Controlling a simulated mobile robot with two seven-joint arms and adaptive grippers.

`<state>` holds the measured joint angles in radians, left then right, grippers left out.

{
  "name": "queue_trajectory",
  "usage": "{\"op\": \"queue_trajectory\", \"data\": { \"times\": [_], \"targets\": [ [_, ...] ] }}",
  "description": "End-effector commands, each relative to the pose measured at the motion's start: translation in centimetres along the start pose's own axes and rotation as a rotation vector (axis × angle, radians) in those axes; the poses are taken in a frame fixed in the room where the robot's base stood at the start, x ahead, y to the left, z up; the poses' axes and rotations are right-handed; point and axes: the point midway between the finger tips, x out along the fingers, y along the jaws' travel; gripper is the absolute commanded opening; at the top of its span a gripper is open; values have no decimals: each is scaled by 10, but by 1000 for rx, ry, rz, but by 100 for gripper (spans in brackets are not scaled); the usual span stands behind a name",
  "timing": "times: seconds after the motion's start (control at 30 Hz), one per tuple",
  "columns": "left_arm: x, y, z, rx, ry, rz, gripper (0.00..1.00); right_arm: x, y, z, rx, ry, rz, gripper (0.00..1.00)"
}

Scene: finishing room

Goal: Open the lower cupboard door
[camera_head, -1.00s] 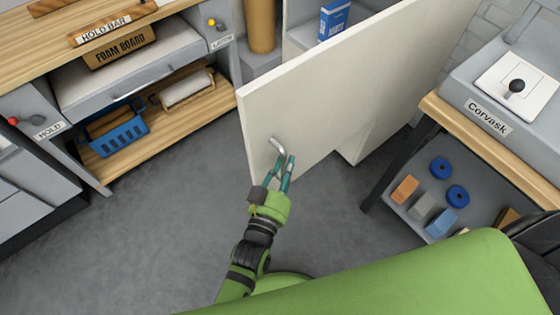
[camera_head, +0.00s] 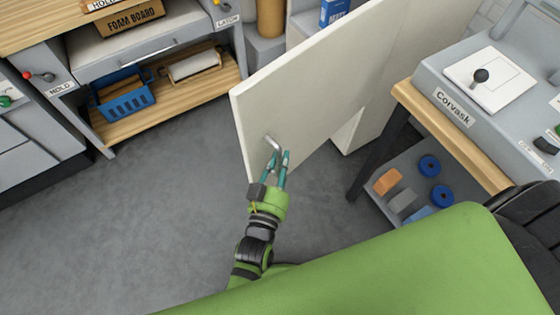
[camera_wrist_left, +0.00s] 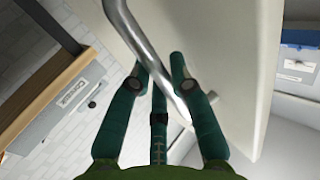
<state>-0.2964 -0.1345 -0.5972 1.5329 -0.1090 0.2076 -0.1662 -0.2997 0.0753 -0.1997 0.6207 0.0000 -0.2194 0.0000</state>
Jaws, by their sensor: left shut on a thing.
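The white lower cupboard door (camera_head: 310,90) stands swung open, its free edge toward me, in the head view. A bent metal handle (camera_head: 272,143) sits near its free edge. My left gripper (camera_head: 277,157) is at the handle with its teal fingers shut on it. In the left wrist view the silver handle (camera_wrist_left: 146,45) passes between the fingers (camera_wrist_left: 160,85), with the door face (camera_wrist_left: 225,60) behind it. My right gripper does not show in either view.
A table labelled Corvask (camera_head: 450,105) stands close on the right, with blue rolls and blocks on its lower shelf. A wooden-topped bench with a blue basket (camera_head: 123,95) is at the left. The grey floor (camera_head: 150,210) between is clear.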

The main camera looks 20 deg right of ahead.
Motion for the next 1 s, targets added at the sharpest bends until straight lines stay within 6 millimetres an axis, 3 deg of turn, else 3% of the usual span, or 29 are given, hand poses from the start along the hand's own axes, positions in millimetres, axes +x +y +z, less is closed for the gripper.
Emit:
{"op": "queue_trajectory", "data": {
  "times": [0.2,0.23,0.3,0.73,1.0],
  "targets": [
    [3,2,-6,0,13,2,0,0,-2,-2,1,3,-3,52],
    [3,2,-6,0,13,2,25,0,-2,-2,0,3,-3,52],
    [2,2,-5,0,12,2,46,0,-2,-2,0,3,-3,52],
    [-7,0,0,0,2,0,46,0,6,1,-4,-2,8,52],
    [-59,1,0,-1,1,2,46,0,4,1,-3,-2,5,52]
  ]
}}
